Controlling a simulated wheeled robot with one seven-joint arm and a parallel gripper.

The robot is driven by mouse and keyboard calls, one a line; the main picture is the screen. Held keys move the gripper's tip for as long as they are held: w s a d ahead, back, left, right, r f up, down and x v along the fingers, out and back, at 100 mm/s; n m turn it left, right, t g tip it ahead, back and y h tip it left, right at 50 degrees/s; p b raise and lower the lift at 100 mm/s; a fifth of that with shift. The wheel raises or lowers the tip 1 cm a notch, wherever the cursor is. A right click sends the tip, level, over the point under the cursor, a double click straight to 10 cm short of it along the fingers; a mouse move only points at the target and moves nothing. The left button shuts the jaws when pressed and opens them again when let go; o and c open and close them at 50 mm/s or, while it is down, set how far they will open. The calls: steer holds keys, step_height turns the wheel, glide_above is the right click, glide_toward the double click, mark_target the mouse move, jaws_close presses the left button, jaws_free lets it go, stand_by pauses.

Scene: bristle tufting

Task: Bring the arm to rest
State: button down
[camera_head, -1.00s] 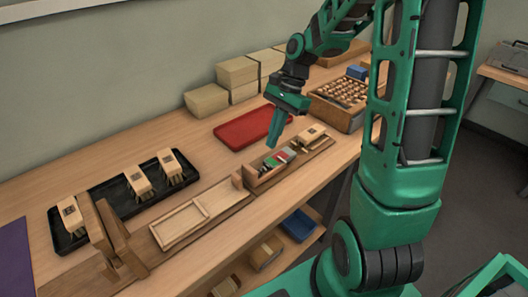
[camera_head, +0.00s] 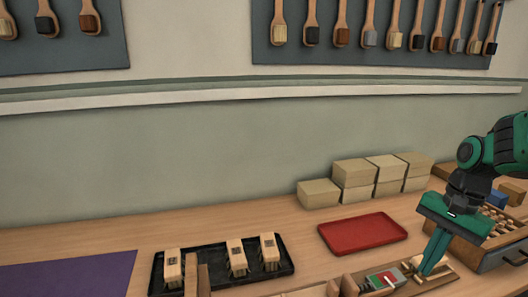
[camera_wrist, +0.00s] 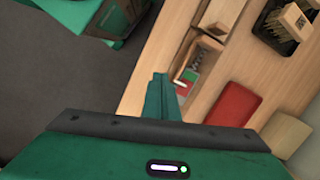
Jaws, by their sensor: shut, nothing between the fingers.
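My gripper (camera_head: 432,258) is green and points down over the right part of the workbench in the head view. Its fingers are together and empty. In the wrist view my gripper (camera_wrist: 159,92) shows its shut fingers near the middle. Below and beside the fingers is a wooden fixture (camera_head: 348,287) holding a small device with red and green patches (camera_head: 382,281). The device also shows in the wrist view (camera_wrist: 188,82), close to the fingers. I cannot tell whether the fingertips touch anything.
A red tray (camera_head: 362,231) lies behind the fixture. A black tray (camera_head: 205,262) holds brush blocks. Several boxes (camera_head: 352,172) stand along the wall. A compartmented wooden box (camera_head: 490,250) is to the right of my gripper. A purple mat (camera_head: 70,275) lies at left. Brushes hang on wall panels (camera_head: 385,20).

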steer(key=s+d+n+h, duration=0.1)
steer(key=s+d+n, duration=0.1)
steer(key=s, duration=0.5)
steer(key=s+d+n, duration=0.1)
steer(key=s+n, duration=0.2)
steer(key=s, duration=0.5)
steer(key=shift+s+d+f+h, duration=0.15)
steer(key=shift+d+f+h, duration=0.05)
steer(key=shift+d+h, duration=0.2)
steer(key=shift+w+f, duration=0.25)
steer(key=shift+w, duration=0.4)
